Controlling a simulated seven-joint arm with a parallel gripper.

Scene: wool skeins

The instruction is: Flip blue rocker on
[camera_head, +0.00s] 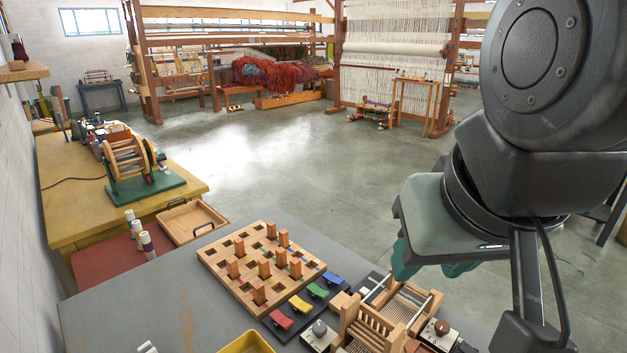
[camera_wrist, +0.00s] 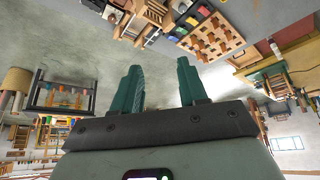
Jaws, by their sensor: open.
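The blue rocker (camera_head: 334,280) is at the far end of a slanting row of coloured rockers on a dark strip in the head view. Which side of it is pressed is too small to tell. My gripper (camera_head: 408,262) hangs to the right of the row, above it and apart from it, with teal fingers partly hidden by the wrist. In the wrist view my gripper (camera_wrist: 159,64) has its two fingers spread with nothing between them. The rocker row shows small at the top of that view, beyond the fingertips.
Red (camera_head: 281,319), yellow (camera_head: 300,303) and green (camera_head: 318,290) rockers are in the same row. A wooden peg board (camera_head: 230,262) with upright pegs lies left of them. A small wooden loom (camera_head: 405,301) and knobs (camera_head: 319,329) stand close on the right. A yellow tray (camera_head: 245,343) is in front.

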